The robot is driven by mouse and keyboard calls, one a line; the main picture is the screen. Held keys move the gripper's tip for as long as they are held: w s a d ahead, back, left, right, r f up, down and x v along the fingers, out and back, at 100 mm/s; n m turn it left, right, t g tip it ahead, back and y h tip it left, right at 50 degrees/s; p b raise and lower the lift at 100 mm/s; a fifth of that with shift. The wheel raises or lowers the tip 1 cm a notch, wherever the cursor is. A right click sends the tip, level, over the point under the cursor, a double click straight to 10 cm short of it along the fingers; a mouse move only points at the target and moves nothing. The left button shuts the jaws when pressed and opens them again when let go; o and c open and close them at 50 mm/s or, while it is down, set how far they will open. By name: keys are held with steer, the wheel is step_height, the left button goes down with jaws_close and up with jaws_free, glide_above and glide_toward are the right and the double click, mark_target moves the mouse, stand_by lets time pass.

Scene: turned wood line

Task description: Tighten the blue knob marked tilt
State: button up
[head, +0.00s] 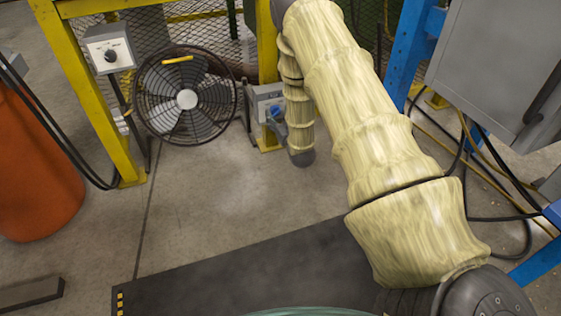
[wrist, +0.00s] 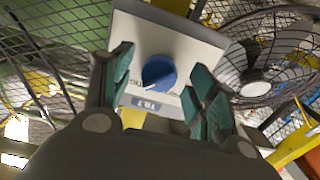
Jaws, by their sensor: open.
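The blue knob (wrist: 158,72) sits on the face of a light grey control box (wrist: 150,25), with a "TILT" label on the plate beside it. In the wrist view my gripper (wrist: 160,88) is open, with one teal-padded finger to each side of the knob; I cannot tell whether either finger touches it. A white pointer mark shows on the knob. In the head view the grey box (head: 259,99) and part of the blue knob (head: 275,112) show at the yellow post, next to my sleeved arm.
A black round fan (head: 186,98) stands left of the box, before a mesh fence. Another grey box with a black knob (head: 110,56) is on the left yellow post. An orange drum (head: 35,170) stands at far left, a grey cabinet (head: 490,65) at right.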

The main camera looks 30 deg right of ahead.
steer(key=shift+n+b, duration=0.4)
steer(key=p+v, duration=0.7)
steer(key=v, duration=0.4)
steer(key=s+a+r+g+y+p, duration=0.1)
steer(key=s+a+r+g+p, duration=0.3)
steer(key=p, duration=0.8)
steer(key=s+a+r+g+y+p, duration=0.1)
steer(key=s+a+r+g+p, duration=0.3)
steer(key=s+a+p, duration=0.5)
steer(key=s+r+p, duration=0.1)
steer(key=s+p, duration=0.1)
steer(key=p, duration=0.1)
steer(key=shift+a+y, duration=0.3)
steer(key=shift+g, duration=0.3)
